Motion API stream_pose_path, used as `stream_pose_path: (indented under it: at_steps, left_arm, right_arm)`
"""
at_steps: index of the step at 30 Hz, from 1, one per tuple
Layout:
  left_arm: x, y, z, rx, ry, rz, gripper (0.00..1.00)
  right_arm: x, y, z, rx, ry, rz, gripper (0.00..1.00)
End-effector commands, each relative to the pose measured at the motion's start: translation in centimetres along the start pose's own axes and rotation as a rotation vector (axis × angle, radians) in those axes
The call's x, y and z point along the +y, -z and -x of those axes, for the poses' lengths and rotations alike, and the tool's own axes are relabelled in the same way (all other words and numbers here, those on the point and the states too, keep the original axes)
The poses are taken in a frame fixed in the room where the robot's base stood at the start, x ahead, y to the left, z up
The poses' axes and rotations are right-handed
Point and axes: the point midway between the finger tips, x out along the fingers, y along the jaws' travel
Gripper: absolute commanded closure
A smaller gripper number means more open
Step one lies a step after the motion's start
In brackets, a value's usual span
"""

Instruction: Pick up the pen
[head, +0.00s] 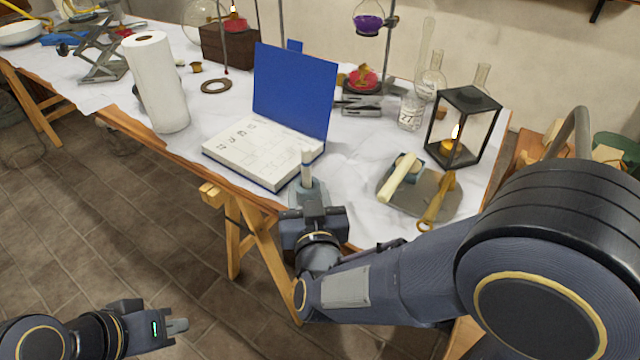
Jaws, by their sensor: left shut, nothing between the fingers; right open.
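I cannot make out a pen for certain in the head view. My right gripper (307,180) is open at the front edge of the table, just in front of the open book (253,150). A slim pale upright piece (306,160) shows at its fingers, in front of the book's right side. I cannot tell whether that piece is the pen or part of the gripper. The gripper and arm hide part of the table edge. My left gripper (178,326) is shut and empty, low over the floor at the lower left, well away from the table.
A paper roll (158,85) stands left of the book. A grey tray (440,205) with a pale stick and a brass tool lies to the right. A black lantern (463,130) with a lit candle, glass flasks (432,75) and a burner stand (362,95) stand behind.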

Motion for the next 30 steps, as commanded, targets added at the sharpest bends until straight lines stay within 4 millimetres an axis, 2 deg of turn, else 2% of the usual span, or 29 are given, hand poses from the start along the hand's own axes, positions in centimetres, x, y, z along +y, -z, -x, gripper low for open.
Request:
stream_pose_path:
  at_steps: [5,21,29,30]
  left_arm:
    - [-0.1,-0.1,-0.3,0.000,0.000,0.000,1.00]
    - [-0.4,-0.4,-0.8,0.000,0.000,0.000,1.00]
    - [-0.4,-0.4,-0.8,0.000,0.000,0.000,1.00]
    - [-0.4,-0.4,-0.8,0.000,0.000,0.000,1.00]
  right_arm:
    - [-0.4,0.2,-0.7,0.050,-0.018,0.032,0.59]
    - [0.3,0.9,-7.3,0.046,-0.014,0.031,0.59]
    - [0.3,0.9,-7.5,0.045,-0.013,0.031,0.59]
    - [0.3,0.9,-7.5,0.045,-0.013,0.031,0.63]
